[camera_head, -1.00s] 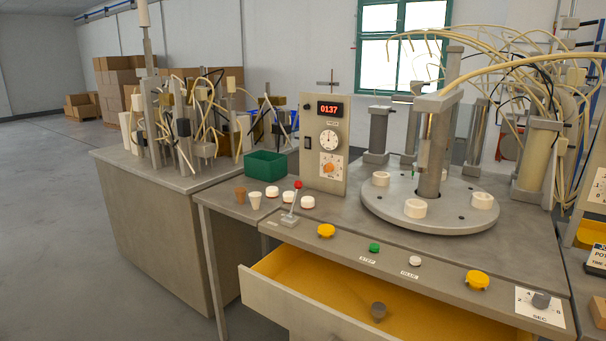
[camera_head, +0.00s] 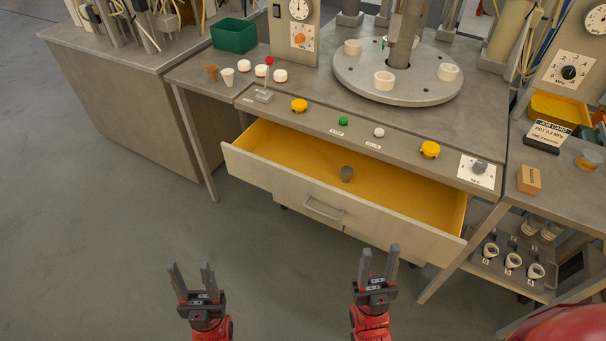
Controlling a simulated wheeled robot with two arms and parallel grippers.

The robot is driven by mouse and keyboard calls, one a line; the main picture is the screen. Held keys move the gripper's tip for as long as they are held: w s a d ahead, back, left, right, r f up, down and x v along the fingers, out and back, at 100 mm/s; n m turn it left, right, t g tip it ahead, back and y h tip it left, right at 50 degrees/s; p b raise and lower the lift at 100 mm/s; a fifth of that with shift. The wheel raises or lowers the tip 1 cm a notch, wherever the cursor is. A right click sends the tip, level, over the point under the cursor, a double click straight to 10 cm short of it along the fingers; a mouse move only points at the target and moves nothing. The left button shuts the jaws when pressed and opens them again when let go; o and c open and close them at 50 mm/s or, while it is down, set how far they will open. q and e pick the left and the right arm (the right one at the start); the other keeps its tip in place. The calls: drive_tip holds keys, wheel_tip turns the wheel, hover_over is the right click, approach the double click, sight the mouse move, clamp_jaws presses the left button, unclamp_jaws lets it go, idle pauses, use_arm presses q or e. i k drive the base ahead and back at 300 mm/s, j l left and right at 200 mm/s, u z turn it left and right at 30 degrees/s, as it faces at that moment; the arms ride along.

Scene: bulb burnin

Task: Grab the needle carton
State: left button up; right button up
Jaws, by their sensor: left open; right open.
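A small tan-orange carton (camera_head: 528,179) stands on the right-hand table near its front left edge. It is the only small carton I can make out, and its marking is too small to read. My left gripper (camera_head: 191,270) is open and empty, low in front of the bench at the lower left. My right gripper (camera_head: 380,255) is open and empty, in front of the open drawer. Both are well apart from the carton, which is up and to the right of my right gripper.
A shelf (camera_head: 490,264) with several white rings hangs below. Floor at left is clear.

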sight(528, 178)
drive_tip(key=z, duration=1.6)
